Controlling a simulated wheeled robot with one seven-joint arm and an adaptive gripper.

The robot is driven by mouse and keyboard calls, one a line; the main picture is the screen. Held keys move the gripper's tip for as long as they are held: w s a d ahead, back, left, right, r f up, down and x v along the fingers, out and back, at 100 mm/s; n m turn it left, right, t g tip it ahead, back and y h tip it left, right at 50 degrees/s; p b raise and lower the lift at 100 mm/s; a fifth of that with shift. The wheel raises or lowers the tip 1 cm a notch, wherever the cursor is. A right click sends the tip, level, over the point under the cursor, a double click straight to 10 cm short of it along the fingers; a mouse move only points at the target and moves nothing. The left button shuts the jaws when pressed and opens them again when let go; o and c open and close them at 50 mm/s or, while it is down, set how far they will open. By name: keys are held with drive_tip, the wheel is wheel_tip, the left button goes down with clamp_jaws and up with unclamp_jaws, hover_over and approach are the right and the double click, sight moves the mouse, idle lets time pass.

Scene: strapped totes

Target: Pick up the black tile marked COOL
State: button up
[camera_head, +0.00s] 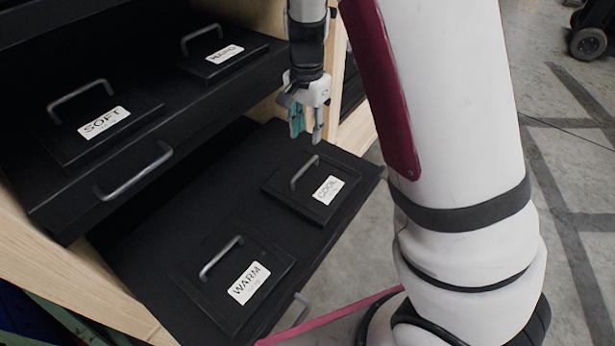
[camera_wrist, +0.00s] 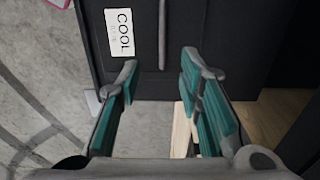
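The black tile marked COOL (camera_head: 300,203) lies flat on the lower pulled-out drawer (camera_head: 150,228), at its right end. It has a grey bar handle (camera_head: 304,172) and a white label (camera_head: 328,190). In the wrist view the COOL label (camera_wrist: 120,33) and the handle (camera_wrist: 162,35) show at the top, beyond the fingertips. My gripper (camera_head: 307,138) hangs above and near the tile's handle in the head view, apart from it. Its two teal-padded fingers (camera_wrist: 160,72) are spread with nothing between them.
The tile marked WARM (camera_head: 233,285) lies on the same drawer to the lower left. The upper drawer (camera_head: 110,190) holds the SOFT tile (camera_head: 85,145) and another labelled HARD (camera_head: 215,68), and overhangs part of the lower one. Wooden cabinet sides (camera_head: 355,125) stand close by.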

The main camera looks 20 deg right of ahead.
sight(305, 166)
wheel_tip(305, 166, down, 8)
drive_tip(key=shift+f+b, duration=0.15)
drive_tip(key=shift+b, duration=0.55)
drive_tip(key=shift+w+a+f+b, duration=0.15)
drive_tip(key=shift+f+b, duration=0.1)
drive_tip(key=shift+f, duration=1.05)
drive_tip(key=shift+a+f+b, duration=0.1)
drive_tip(key=shift+f+b, duration=0.15)
drive_tip(key=shift+f, duration=1.05)
clamp_jaws()
